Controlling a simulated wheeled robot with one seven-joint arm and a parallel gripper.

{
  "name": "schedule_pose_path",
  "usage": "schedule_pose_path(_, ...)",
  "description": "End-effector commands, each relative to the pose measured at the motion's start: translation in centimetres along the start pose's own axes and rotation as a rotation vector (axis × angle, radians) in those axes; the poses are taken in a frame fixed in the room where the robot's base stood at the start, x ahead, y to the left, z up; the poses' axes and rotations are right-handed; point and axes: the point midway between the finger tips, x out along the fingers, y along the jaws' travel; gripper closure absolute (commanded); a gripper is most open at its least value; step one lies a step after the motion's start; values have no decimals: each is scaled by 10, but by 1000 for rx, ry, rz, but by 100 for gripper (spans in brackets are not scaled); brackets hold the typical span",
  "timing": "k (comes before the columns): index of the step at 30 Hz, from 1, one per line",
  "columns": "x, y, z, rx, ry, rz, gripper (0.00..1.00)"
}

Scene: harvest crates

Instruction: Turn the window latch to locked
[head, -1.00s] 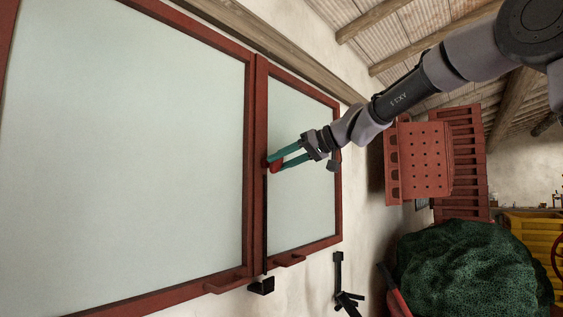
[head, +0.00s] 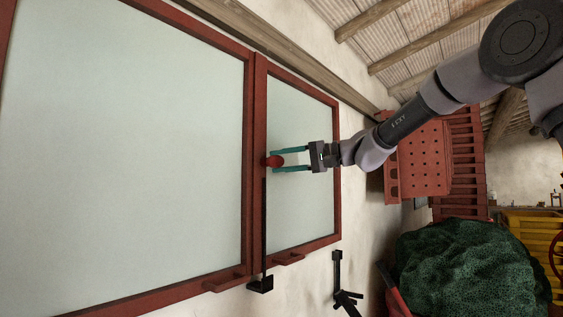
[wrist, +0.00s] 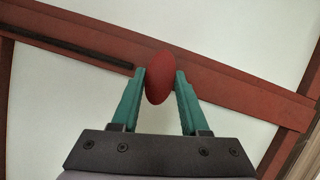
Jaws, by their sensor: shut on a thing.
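The window's red frame (head: 259,120) holds two pale panes side by side. A rounded red latch knob (head: 273,162) sits on the upright between the panes, with a thin black rod (head: 264,225) running down from it. My gripper (head: 279,161) reaches in from the right with its teal fingers shut on the knob. In the wrist view the red knob (wrist: 159,80) stands between the fingertips (wrist: 160,78), and the black rod (wrist: 70,47) lies along the red frame to the left. The latch's base behind the knob is hidden.
A black bracket (head: 261,285) is at the rod's lower end, between two red sash handles (head: 228,282). Another black fitting (head: 339,275) is on the wall to the right. A perforated red panel (head: 425,160) and a dark green mound (head: 470,268) stand further right.

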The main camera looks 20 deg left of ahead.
Motion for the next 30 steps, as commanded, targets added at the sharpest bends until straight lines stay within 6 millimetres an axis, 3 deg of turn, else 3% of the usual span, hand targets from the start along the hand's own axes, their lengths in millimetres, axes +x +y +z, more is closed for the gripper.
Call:
schedule_pose_path(23,0,1,0,104,1,-43,100)
schedule_pose_path(24,0,1,0,104,1,-43,52)
schedule_pose_path(26,0,1,0,104,1,-43,29)
schedule_pose_path(30,0,1,0,103,1,-42,26)
